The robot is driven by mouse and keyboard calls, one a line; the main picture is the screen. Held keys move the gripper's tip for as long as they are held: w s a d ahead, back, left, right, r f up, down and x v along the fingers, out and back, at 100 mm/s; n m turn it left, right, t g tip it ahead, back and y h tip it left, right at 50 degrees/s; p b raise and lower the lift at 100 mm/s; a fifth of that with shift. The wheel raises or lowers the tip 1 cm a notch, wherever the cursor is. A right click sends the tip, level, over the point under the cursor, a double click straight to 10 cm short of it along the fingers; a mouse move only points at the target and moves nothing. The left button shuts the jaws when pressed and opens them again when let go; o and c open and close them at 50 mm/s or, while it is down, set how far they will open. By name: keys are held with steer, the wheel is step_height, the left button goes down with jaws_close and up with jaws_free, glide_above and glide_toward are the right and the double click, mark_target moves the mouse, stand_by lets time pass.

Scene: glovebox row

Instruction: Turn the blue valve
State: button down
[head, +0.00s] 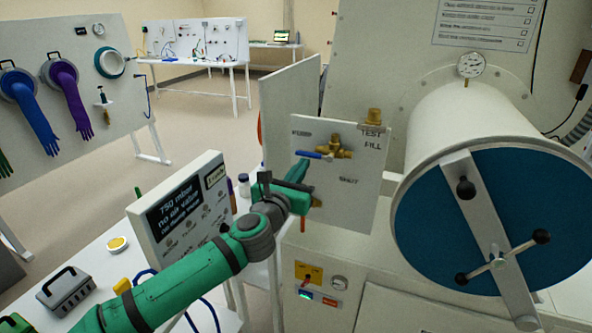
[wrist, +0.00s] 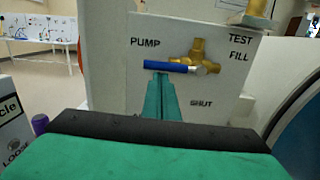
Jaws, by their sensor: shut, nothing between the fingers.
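The blue valve (head: 314,155) is a blue lever handle on a brass valve body (head: 335,147), mounted on a white panel (head: 360,190) marked PUMP, TEST, FILL and SHUT. The handle lies nearly level and points left toward PUMP. In the wrist view the blue handle (wrist: 170,66) shows just beyond the fingertips. My gripper (wrist: 161,76) is shut and empty, its green fingers pointing at the handle from below. I cannot tell whether the tips touch it. In the head view my gripper is partly hidden behind my own arm, in front of the panel's lower left.
A large white cylinder with a blue door (head: 425,215) stands right of the panel. A display box (head: 180,210) stands at the left on a white table (head: 100,255) with a grey case and yellow items. A gauge (head: 471,65) tops the cylinder. Open floor lies behind.

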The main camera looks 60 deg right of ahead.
stand_by(0.5)
steer(key=s+a+f, duration=0.1)
steer(key=a+f, duration=0.3)
steer(key=a, duration=0.6)
steer(key=shift+s+a+f, duration=0.2)
steer(key=shift+s+a, duration=0.15)
steer(key=shift+s, duration=0.05)
steer(key=shift+w, duration=0.1)
